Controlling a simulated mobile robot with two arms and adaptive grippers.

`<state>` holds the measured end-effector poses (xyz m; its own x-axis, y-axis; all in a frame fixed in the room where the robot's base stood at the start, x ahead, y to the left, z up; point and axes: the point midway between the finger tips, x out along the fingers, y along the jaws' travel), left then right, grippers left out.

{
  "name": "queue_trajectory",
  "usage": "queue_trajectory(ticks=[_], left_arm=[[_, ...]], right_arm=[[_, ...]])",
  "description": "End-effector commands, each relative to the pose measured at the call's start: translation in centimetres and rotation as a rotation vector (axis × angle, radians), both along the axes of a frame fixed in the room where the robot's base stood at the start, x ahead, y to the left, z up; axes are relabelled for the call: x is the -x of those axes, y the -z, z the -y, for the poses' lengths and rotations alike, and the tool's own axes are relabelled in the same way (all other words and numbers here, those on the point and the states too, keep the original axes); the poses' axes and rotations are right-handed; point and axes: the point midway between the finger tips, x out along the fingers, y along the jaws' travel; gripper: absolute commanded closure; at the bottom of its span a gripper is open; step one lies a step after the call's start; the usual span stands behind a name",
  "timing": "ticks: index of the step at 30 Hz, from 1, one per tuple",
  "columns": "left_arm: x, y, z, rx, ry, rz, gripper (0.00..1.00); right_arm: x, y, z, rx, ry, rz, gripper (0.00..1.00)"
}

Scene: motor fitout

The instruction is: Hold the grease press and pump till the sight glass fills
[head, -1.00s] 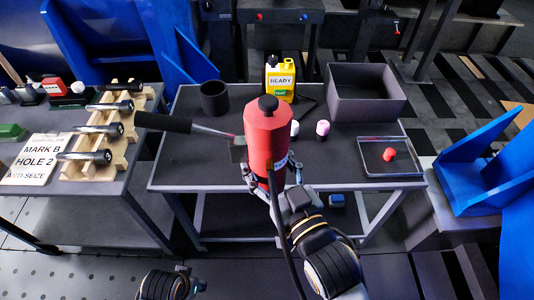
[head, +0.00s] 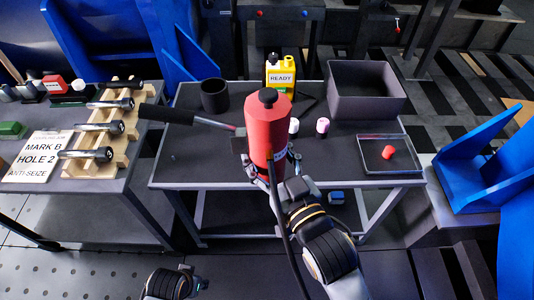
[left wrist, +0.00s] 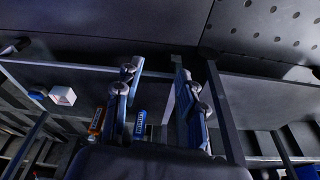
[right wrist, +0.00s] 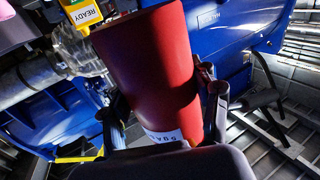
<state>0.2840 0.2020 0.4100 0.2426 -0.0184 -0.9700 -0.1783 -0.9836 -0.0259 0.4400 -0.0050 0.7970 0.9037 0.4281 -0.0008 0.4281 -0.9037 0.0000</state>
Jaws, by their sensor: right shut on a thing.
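The grease press (head: 267,135) is a red upright cylinder with a black cap, held above the middle table in the head view. Its lever, with a long black grip (head: 166,115), sticks out to the left. My right gripper (head: 266,168) is shut around its lower body; the right wrist view shows the red body (right wrist: 150,60) between the fingers (right wrist: 165,112). A dark hose hangs below the press. My left gripper (head: 174,283) is low at the bottom edge, away from the lever; the left wrist view shows its fingers apart and empty (left wrist: 157,76). I cannot make out the sight glass.
The middle table (head: 200,165) carries a black cup (head: 214,95), a yellow READY bottle (head: 283,76), a dark open bin (head: 366,92) and a tray (head: 400,167) with a red piece. A left table holds a wooden rack (head: 125,125) of bolts and a sign (head: 40,157).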

Motion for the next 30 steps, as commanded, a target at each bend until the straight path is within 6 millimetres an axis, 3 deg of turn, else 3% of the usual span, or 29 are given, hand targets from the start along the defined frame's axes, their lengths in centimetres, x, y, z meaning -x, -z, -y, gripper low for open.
queue_trajectory(ticks=[1, 30], left_arm=[[0.1, 0.1, 0.0, 0.001, 0.000, -0.002, 0.60], [1.1, 3.8, -0.1, -0.002, 0.003, -0.022, 0.60]], right_arm=[[-0.2, -0.7, 0.0, -0.008, 0.000, 0.014, 0.89], [-3.3, -0.7, 0.1, -0.008, 0.000, 0.014, 0.89]])
